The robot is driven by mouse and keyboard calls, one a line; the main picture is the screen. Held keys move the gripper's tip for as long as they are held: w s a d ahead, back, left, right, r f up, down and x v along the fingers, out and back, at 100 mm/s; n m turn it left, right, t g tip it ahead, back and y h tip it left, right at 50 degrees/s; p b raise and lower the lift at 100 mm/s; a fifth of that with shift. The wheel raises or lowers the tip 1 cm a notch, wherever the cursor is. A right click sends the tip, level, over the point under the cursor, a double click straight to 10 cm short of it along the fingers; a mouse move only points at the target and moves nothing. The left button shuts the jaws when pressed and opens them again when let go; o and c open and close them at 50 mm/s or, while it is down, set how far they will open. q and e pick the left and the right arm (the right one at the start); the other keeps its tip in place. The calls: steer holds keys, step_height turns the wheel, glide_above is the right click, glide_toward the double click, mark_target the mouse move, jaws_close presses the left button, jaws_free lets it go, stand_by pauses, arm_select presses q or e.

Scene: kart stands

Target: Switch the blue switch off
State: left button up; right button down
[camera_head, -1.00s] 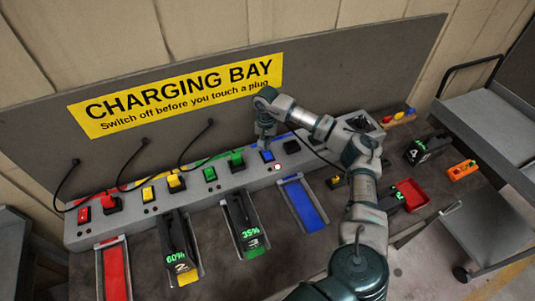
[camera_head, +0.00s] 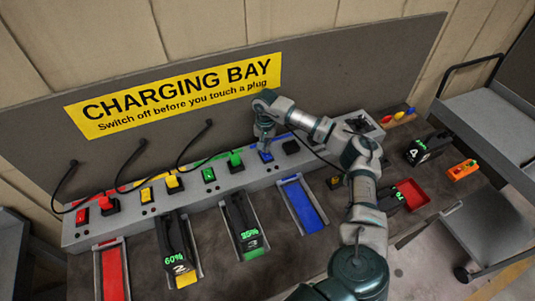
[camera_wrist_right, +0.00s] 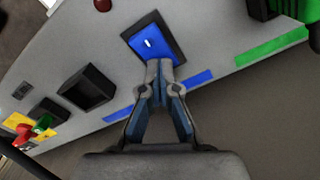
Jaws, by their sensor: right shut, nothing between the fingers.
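The blue switch (camera_head: 266,156) sits on the sloped grey charging panel (camera_head: 225,185), near its right part. In the right wrist view the blue switch (camera_wrist_right: 148,44) is a blue rocker with a white mark in a dark frame. My right gripper (camera_head: 265,148) is over the switch with its fingers pointing down at it. In the right wrist view the shut, empty fingertips (camera_wrist_right: 160,68) overlap the switch's near edge; I cannot tell whether they touch it. My left gripper is not in view.
The red switch (camera_head: 83,216), yellow switch (camera_head: 146,195) and green switch (camera_head: 209,175) stand left along the panel, with plugs beside them. An empty black socket (camera_head: 291,147) lies right of the blue switch. An empty blue tray (camera_head: 302,205) is in front. A cart (camera_head: 490,120) stands right.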

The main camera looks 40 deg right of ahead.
steer(key=shift+r, duration=0.35)
steer(key=r+p, duration=0.1)
steer(key=r, duration=0.1)
steer(key=r+p, duration=0.2)
steer(key=shift+a+r, duration=0.1)
steer(key=shift+a, duration=0.3)
steer(key=shift+d+r+p, duration=0.15)
steer(key=shift+r+p, duration=0.8)
steer(key=shift+d, duration=0.2)
steer(key=shift+w+a, duration=0.1)
steer(key=shift+a, duration=0.15)
